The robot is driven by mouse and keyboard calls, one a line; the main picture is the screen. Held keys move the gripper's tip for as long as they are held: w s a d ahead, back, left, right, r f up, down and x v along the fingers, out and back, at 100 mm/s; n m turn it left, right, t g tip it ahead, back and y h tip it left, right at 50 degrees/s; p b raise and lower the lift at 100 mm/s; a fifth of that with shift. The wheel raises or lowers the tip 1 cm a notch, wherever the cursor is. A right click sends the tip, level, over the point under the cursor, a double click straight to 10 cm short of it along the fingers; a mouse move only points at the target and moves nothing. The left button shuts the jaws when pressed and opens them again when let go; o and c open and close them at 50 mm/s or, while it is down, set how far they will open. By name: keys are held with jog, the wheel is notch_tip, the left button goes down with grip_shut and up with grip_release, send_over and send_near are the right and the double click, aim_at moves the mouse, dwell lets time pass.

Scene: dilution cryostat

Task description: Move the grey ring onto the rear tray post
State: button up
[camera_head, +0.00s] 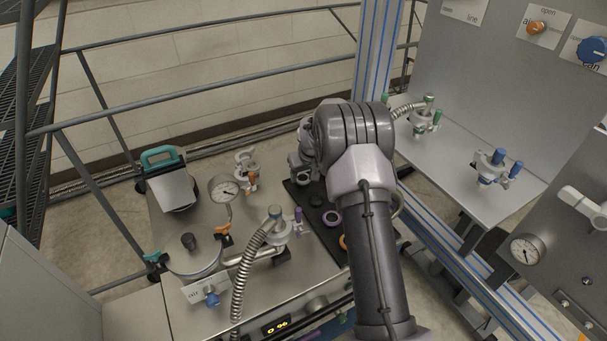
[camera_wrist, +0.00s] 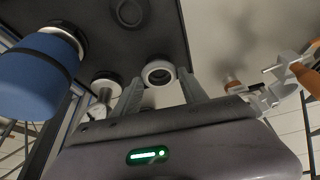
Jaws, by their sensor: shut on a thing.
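The grey ring (camera_wrist: 158,73) shows pale and round with a dark hole in the wrist view. It sits between the two fingertips of my gripper (camera_wrist: 160,84), which is shut on it. In the head view, my arm partly covers my gripper (camera_head: 302,168) over the far end of the black tray (camera_head: 329,238). The tray also shows in the wrist view (camera_wrist: 195,25), with a dark round feature (camera_wrist: 128,13) on it. A dark round piece (camera_head: 316,200) is on the tray in the head view. I cannot clearly make out the rear post.
A purple ring (camera_head: 331,218) and a partly hidden orange ring (camera_head: 343,242) are on the tray. A blue cylinder (camera_wrist: 40,78) is close by in the wrist view.

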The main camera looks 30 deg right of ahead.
jog(key=shift+f, duration=0.15)
jog(key=o, duration=1.4)
jog(key=w+p+v, duration=0.1)
jog(key=p+v, duration=0.2)
jog(key=v, duration=0.5)
jog(key=p+v, duration=0.4)
jog(key=v, duration=0.4)
jog(key=w+r+p+v, duration=0.1)
jog(key=p+v, duration=0.2)
jog(key=v, duration=0.5)
jog(key=shift+w, duration=0.35)
jog(key=shift+d, duration=0.1)
